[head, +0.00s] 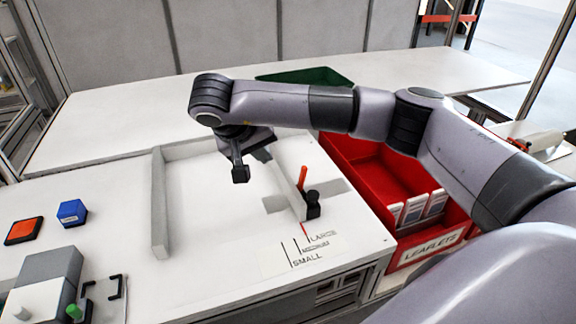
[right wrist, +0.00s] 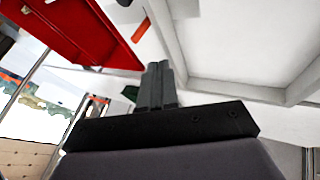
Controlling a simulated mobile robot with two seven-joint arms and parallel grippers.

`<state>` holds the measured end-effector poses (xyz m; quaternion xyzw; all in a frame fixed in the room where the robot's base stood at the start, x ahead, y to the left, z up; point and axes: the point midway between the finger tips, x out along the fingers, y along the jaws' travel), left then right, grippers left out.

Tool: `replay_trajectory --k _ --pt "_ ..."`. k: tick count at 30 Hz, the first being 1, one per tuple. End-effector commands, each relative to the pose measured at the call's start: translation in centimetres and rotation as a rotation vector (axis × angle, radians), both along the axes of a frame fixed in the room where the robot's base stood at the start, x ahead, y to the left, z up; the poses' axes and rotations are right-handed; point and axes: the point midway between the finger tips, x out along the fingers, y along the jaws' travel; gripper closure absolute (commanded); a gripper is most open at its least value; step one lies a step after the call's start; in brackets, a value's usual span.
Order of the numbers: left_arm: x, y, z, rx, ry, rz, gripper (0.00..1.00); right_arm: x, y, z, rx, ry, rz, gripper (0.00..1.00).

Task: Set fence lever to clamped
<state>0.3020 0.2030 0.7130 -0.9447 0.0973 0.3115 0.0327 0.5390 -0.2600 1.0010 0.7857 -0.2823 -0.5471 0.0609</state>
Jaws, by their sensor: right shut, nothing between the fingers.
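The orange-red fence lever (head: 303,178) stands roughly upright beside a black knob (head: 313,205) near the front end of the grey fence (head: 287,184). My right gripper (head: 240,174) is shut and empty, left of the lever and apart from it, above the white worktop. In the right wrist view its fingers (right wrist: 158,85) are together. A small red piece in that view (right wrist: 140,30), probably the lever, lies beyond the fingertips. The gripper and wrist hide part of the fence's far end. My left gripper is out of view.
A red leaflet bin (head: 372,170) stands right of the worktop. A fixed grey rail (head: 159,205) stands to the left. Size marks (head: 303,247) are at the front. A blue block (head: 72,212) and an orange pad (head: 23,231) lie far left. A green tray (head: 310,76) is behind.

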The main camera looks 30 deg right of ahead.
Motion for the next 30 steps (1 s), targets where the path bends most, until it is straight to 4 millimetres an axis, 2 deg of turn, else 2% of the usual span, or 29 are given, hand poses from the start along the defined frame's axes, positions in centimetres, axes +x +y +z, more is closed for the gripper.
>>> replay_trajectory --k 7,11,25,30 --pt "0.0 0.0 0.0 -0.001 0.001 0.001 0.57 0.0 0.0 -0.2 0.004 0.001 0.0 1.0" --pt "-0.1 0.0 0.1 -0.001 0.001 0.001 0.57 0.2 -0.5 -1.0 0.004 0.003 -0.002 1.0" --pt "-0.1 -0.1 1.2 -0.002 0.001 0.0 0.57 2.4 -5.2 -8.7 0.005 0.003 -0.003 1.0" --pt "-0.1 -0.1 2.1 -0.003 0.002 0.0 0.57 1.7 -7.7 -8.8 0.005 0.003 -0.002 1.0"
